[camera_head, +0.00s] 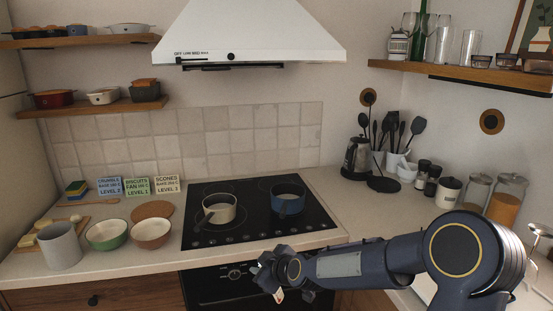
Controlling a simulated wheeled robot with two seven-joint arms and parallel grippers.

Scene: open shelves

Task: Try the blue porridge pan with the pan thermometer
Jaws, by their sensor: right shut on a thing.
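The blue porridge pan (289,205) stands on the right side of the black hob, with pale contents and what looks like a utensil inside. A cream pan (219,214) stands to its left, with a utensil leaning in it. My right gripper (266,280) is in front of the hob, near the counter's front edge and the oven, below and apart from both pans. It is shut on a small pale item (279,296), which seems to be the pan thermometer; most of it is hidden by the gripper. My left gripper is out of view.
The hob (250,226) has bare glass between and before the pans. Bowls (107,234) and a grey crock (60,246) stand on the left counter. A kettle (357,156), utensils and jars (506,198) fill the right corner. The hood (250,35) hangs above.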

